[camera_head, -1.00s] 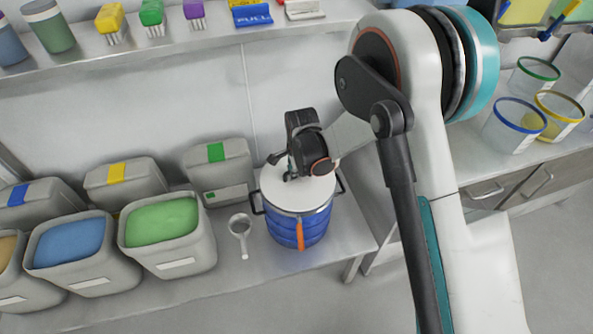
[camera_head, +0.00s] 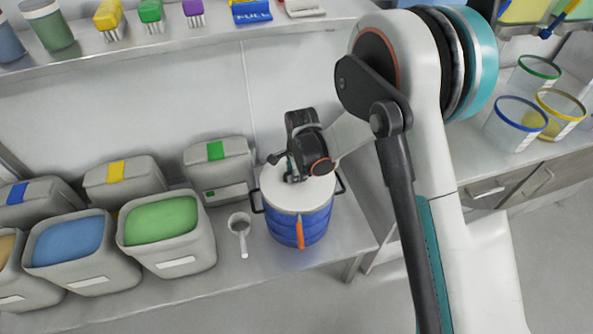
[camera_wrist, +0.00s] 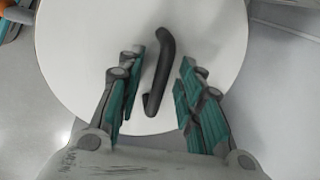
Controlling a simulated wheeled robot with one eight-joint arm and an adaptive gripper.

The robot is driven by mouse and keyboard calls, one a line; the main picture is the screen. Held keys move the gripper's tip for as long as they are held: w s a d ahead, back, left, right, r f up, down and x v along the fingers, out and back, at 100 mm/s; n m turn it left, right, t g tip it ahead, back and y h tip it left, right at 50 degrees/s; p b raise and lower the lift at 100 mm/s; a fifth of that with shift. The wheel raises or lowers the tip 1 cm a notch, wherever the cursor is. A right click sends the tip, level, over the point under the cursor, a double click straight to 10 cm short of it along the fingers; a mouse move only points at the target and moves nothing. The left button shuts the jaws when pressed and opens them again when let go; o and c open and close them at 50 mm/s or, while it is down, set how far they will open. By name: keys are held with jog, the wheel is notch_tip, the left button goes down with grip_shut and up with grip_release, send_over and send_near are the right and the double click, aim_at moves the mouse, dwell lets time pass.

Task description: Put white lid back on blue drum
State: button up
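The blue drum (camera_head: 300,230) stands on the steel bench, with an orange strip down its front and dark handles at its sides. The white lid (camera_head: 310,196) lies on top of the drum and looks level. In the wrist view the lid (camera_wrist: 85,50) is a white disc with a black bar handle (camera_wrist: 160,70). My gripper (camera_wrist: 155,90) is open over the lid, its teal-padded fingers one on each side of the handle with gaps between. In the head view my gripper (camera_head: 291,177) is low over the lid's left part, hiding the handle.
Open bins of green powder (camera_head: 168,260) and blue powder (camera_head: 85,278) stand further left, with closed bins (camera_head: 220,165) behind. A shelf (camera_head: 180,42) with brushes runs above. The bench front right of the drum is clear.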

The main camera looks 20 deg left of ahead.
notch_tip(320, 180, up, 12)
jog(key=s+d, duration=0.1)
jog(key=s, duration=0.1)
jog(key=shift+f, duration=0.15)
jog(key=shift+d, duration=0.1)
dwell(0.4)
